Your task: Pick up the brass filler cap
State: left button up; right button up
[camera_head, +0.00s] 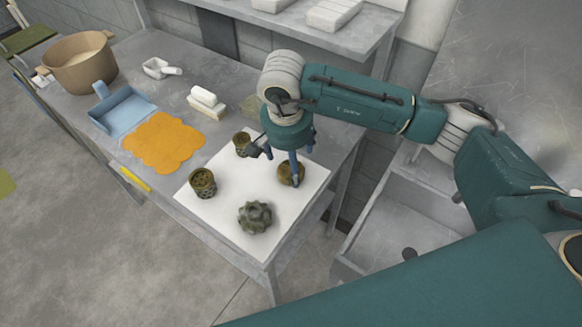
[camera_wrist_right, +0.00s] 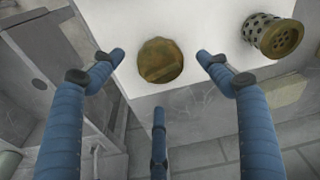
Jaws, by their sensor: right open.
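The brass filler cap (camera_head: 291,172) is a round, brownish-gold piece lying on the white sheet (camera_head: 235,165) near its right edge. In the right wrist view the cap (camera_wrist_right: 160,61) shows as a dull gold disc near the sheet's edge. My right gripper (camera_head: 280,162) points down above it, with one blue finger partly in front of it. In the right wrist view the gripper (camera_wrist_right: 160,72) is open and empty, its fingers spread around the cap's outline. Whether a finger touches the cap cannot be told. My left gripper is not in view.
Two perforated brass-rimmed parts (camera_head: 202,184) (camera_head: 242,142) and a dark toothed part (camera_head: 255,217) sit on the sheet. An orange cloth (camera_head: 163,142), blue tray (camera_head: 121,112), pot (camera_head: 80,62) and white blocks (camera_head: 206,98) lie farther left. A sink (camera_head: 410,215) is right.

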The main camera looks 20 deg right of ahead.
aim_at(284, 170)
jog(key=shift+w+f+p, duration=0.15)
jog(key=shift+f+p, duration=0.1)
jog(key=shift+f, duration=0.6)
jog(key=shift+w+f+p, duration=0.15)
jog(key=shift+f+p, duration=0.05)
jog(key=shift+f, duration=0.65)
jog(key=c, duration=1.2)
jog(key=shift+c, duration=1.3)
jog(key=shift+r, duration=0.15)
